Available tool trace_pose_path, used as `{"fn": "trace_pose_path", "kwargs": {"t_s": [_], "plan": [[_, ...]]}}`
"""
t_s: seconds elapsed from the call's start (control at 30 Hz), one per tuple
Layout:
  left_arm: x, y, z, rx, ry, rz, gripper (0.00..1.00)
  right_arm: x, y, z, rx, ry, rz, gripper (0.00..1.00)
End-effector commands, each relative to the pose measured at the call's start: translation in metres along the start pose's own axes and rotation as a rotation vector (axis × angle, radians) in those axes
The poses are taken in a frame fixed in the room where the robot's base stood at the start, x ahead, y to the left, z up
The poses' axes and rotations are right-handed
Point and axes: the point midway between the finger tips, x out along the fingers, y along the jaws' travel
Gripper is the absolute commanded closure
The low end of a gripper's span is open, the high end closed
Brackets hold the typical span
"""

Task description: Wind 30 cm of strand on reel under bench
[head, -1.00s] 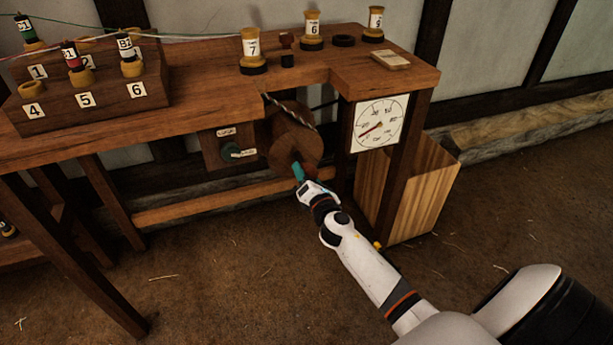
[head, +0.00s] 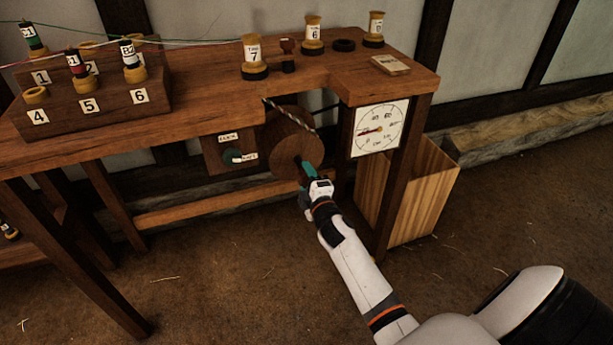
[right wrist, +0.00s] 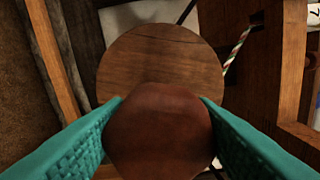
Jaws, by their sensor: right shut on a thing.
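The wooden reel (head: 294,158) hangs under the bench (head: 215,103), its round face toward me. A twisted strand (head: 288,115) runs from the bench edge to the back of the reel. My right gripper (head: 308,172), with teal fingers, is at the right side of the reel face. In the right wrist view the fingers are shut on a reddish-brown handle (right wrist: 158,130) that stands out from the reel's disc (right wrist: 160,58). The strand (right wrist: 238,48) shows at the disc's right. A dial (head: 378,129) hangs right of the reel, its needle pointing left. My left gripper is out of view.
A switch box (head: 230,155) sits left of the reel. A wooden bin (head: 425,190) stands right, by a bench leg. Numbered bobbins, such as bobbin 7 (head: 253,55), and a bobbin rack (head: 95,105) stand on top. The floor in front is open.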

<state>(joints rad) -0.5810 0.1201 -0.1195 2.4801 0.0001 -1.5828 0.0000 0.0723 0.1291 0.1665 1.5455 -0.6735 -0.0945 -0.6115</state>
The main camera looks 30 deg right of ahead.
Motion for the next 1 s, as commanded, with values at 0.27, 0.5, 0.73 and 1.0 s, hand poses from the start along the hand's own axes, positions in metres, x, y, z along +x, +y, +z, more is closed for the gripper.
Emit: {"fn": "trace_pose_path", "kwargs": {"t_s": [0.27, 0.5, 0.73, 1.0], "plan": [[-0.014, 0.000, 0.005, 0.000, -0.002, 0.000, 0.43, -0.001, -0.001, 0.000, 0.263, 0.002, 0.004, 0.72], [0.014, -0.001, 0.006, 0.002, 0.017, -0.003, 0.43, -0.001, -0.002, 0.000, 0.491, 0.003, 0.005, 0.72], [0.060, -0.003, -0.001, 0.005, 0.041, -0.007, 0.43, -0.001, -0.004, -0.001, 0.710, 0.003, 0.004, 0.72], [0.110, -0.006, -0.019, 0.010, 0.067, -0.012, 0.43, -0.001, -0.004, -0.002, 0.965, 0.004, 0.004, 0.72]]}}
